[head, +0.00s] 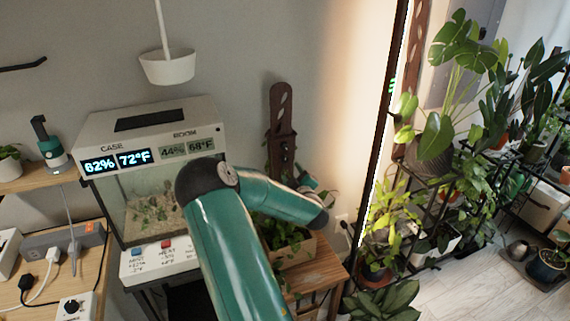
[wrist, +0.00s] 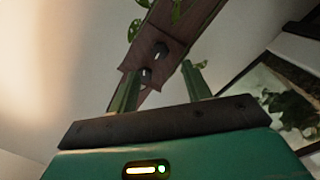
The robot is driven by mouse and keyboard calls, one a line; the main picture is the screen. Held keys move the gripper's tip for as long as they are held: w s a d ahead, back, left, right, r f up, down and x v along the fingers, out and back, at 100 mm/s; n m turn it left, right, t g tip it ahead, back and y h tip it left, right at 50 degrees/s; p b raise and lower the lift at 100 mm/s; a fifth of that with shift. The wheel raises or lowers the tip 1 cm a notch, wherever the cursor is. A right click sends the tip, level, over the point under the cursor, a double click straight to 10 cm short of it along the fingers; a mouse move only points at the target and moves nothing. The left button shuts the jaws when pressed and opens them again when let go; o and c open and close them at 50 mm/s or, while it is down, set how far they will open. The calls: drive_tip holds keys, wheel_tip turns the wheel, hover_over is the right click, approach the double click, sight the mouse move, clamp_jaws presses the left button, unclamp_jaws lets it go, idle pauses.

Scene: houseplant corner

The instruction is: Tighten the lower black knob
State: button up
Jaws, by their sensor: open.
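A brown slotted wooden plank (head: 282,115) stands against the wall in the head view, with small dark knobs (head: 286,150) on its lower part. In the wrist view the plank (wrist: 190,22) runs slantwise, with two dark knobs on it, one higher in the picture (wrist: 160,50) and one closer to my gripper (wrist: 146,74). This view appears turned over, so I cannot be sure which is the lower knob. My gripper (wrist: 160,72) is open, its two green fingers apart and pointing toward the plank. In the head view my arm's end is near the plants, and the fingers are hard to make out.
A glass terrarium (head: 150,205) with lit displays stands left of the plank. A wooden planter (head: 290,248) with leafy plants sits below it on a small wooden table (head: 322,275). A white pot (head: 167,66) hangs above. Leaves (wrist: 176,10) show by the plank in the wrist view.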

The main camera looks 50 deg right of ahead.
sight(285, 160)
drive_tip(key=x, duration=0.7)
drive_tip(key=shift+w+d, duration=0.1)
drive_tip(key=c, duration=1)
